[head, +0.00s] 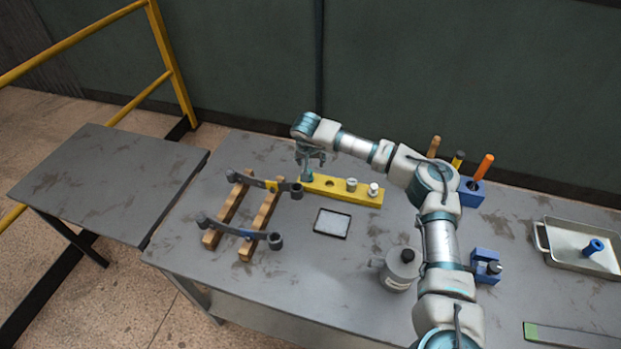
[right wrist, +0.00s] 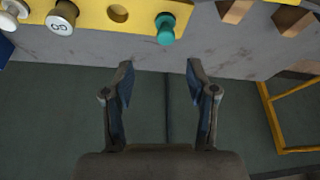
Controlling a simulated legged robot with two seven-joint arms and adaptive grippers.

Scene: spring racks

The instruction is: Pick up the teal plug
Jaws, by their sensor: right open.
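The teal plug (right wrist: 165,28) stands at one end of the yellow holed bar (right wrist: 140,10), beside an empty hole, in the right wrist view. In the head view the yellow bar (head: 330,190) lies on the table, and its left end with the plug is largely hidden by my right gripper. My right gripper (head: 309,163) is just above that end. In the right wrist view my right gripper (right wrist: 158,75) has its two fingers apart with nothing between them, and the plug appears beyond the fingertips. My left gripper is not in view.
Two pale plugs (head: 351,185) (head: 373,189) stand in the bar's right part. A wooden rack (head: 229,209) with dark spring arms is to the left.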

